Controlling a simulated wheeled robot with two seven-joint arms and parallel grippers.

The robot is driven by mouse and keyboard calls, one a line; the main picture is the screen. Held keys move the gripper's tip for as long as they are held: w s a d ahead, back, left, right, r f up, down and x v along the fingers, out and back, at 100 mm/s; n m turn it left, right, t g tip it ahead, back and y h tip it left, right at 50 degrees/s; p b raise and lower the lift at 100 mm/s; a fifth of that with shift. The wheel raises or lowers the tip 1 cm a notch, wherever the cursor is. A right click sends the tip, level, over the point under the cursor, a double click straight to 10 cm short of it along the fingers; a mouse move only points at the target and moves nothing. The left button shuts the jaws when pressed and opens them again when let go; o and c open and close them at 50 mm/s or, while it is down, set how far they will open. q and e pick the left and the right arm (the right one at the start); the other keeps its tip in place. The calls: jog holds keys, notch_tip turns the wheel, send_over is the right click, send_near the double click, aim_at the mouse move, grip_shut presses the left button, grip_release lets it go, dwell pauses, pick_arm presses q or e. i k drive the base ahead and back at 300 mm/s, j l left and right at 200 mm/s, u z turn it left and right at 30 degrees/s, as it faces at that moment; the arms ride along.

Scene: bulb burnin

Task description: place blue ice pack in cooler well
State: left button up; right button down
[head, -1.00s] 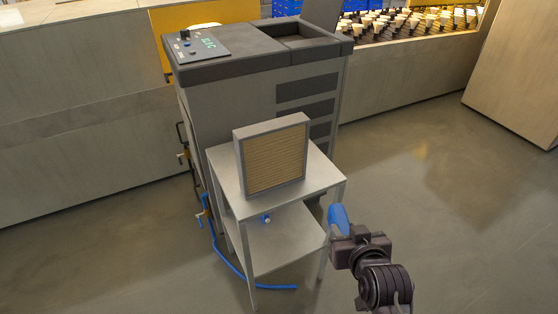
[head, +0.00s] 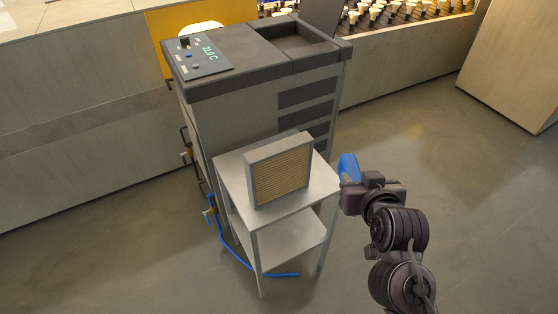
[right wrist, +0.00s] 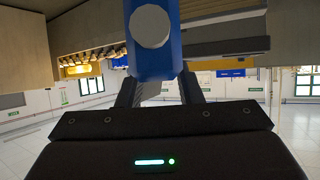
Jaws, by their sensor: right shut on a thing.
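The blue ice pack (head: 349,167) is held by my right gripper (head: 345,184), which is shut on it, to the right of the small table and above floor level. In the right wrist view the ice pack (right wrist: 153,58) stands between the fingers and shows a round pale cap. The grey cooler (head: 225,120) stands behind the table. The ice pack is apart from the cooler. My left gripper is not in view.
A small grey table (head: 300,205) with a framed filter (head: 280,175) on it stands in front of the cooler. A blue hose (head: 238,256) lies by its legs. A counter with several bulbs (head: 395,12) is behind. The floor at right is clear.

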aim_at(298, 45)
jog(key=i+j+z, duration=0.3)
jog(key=j, duration=0.4)
jog(key=j+z, duration=0.3)
jog(key=j, duration=0.4)
jog(key=i+j+z, duration=0.1)
jog(key=j+z, duration=0.2)
jog(key=j, duration=0.45)
jog(key=i+j+z, duration=0.15)
jog(key=j+z, duration=0.3)
jog(key=j, duration=0.6)
jog(key=j+z, duration=0.45)
jog(key=j, duration=0.65)
jog(key=i+j+z, duration=0.45)
jog(key=j, duration=0.25)
jog(key=i, duration=0.05)
